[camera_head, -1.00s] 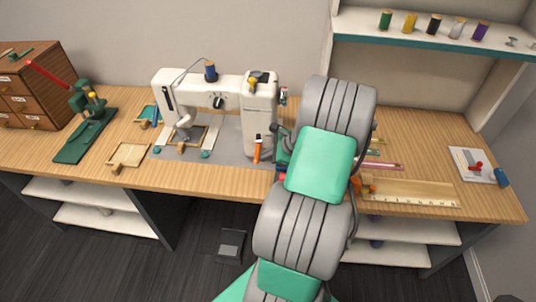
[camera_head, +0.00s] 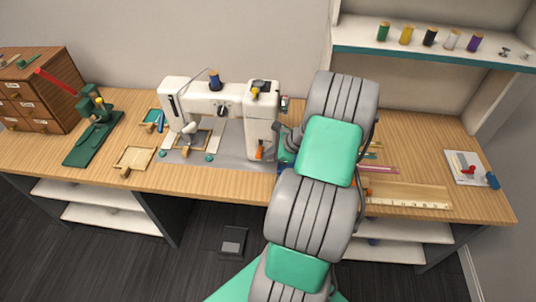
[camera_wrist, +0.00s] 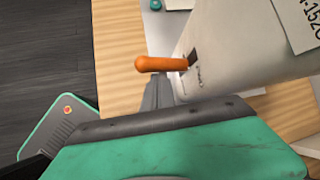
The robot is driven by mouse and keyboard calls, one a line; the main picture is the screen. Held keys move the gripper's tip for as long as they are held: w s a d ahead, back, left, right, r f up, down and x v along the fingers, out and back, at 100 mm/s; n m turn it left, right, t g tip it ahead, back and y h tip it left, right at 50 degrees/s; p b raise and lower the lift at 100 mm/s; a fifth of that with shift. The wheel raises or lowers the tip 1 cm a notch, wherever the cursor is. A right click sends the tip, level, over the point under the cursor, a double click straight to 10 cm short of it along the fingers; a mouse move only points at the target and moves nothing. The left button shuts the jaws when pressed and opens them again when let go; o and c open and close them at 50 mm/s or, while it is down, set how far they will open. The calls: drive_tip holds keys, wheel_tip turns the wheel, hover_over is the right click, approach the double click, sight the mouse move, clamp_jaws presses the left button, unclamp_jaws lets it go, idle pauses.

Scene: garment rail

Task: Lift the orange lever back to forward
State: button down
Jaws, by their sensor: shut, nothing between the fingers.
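The orange lever (camera_head: 260,150) is on the front of the white sewing machine's right-hand pillar (camera_head: 262,112). In the wrist view the lever (camera_wrist: 162,64) sticks out to the left from a dark slot in the white housing (camera_wrist: 235,55), its rounded end free. My gripper (camera_wrist: 158,84) is shut and empty. Its grey fingertips are right beside the lever's shaft, just below it in the wrist view; whether they touch cannot be told. In the head view my gripper (camera_head: 279,141) is at the right side of the pillar, partly hidden by my arm.
The machine stands on a grey mat on the wooden table (camera_head: 215,184). A green press with a red handle (camera_head: 93,127) stands at the left, with a wooden tray (camera_head: 134,158) between. A ruler (camera_head: 410,203) lies to the right. A shelf with spools (camera_head: 430,54) is above.

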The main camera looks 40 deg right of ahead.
drive_tip(key=shift+d+r+p, duration=0.15)
drive_tip(key=shift+r+p, duration=0.65)
drive_tip(key=shift+p, duration=0.05)
drive_tip(key=shift+w, duration=0.1)
drive_tip(key=s+f, duration=0.1)
drive_tip(key=f+b, duration=0.1)
drive_tip(key=s+f+b, duration=0.1)
drive_tip(key=f, duration=0.1)
drive_tip(key=shift+s+d, duration=0.15)
drive_tip(key=shift+s, duration=0.2)
drive_tip(key=s+d+r+b, duration=0.1)
drive_tip(key=s+d+r, duration=0.1)
drive_tip(key=d+r, duration=0.4)
drive_tip(key=shift+v, duration=0.85)
drive_tip(key=shift+w+r, duration=0.1)
